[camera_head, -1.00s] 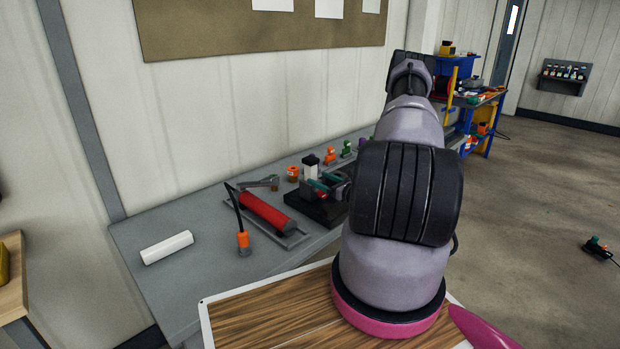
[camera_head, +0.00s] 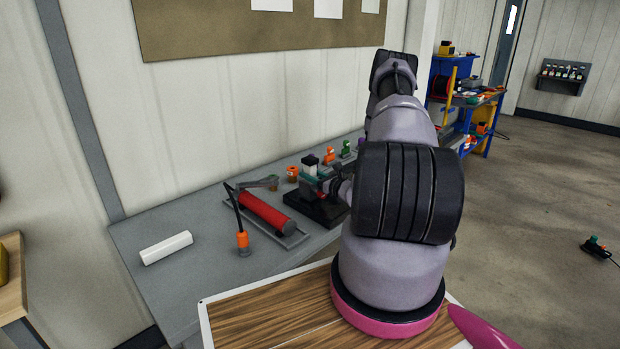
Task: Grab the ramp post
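I cannot tell for certain which thing is the ramp post. A small upright white block with a black top (camera_head: 309,164) stands on the grey bench, by a dark base (camera_head: 318,213). Dark, teal and red parts (camera_head: 318,183) show right in front of the block and cover its lower portion. My arm reaches over the bench, and its far end comes in beside these parts from the right. My gripper's fingers cannot be made out clearly, so I cannot tell whether they touch the block or are open or shut.
The grey bench (camera_head: 205,290) runs along the wall. It holds a white bar (camera_head: 166,248), a red cylinder (camera_head: 264,212) on a tray, an orange-ended cable tool (camera_head: 242,240), a grey wrench (camera_head: 262,183), an orange cup (camera_head: 292,173) and small coloured pieces (camera_head: 328,154).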

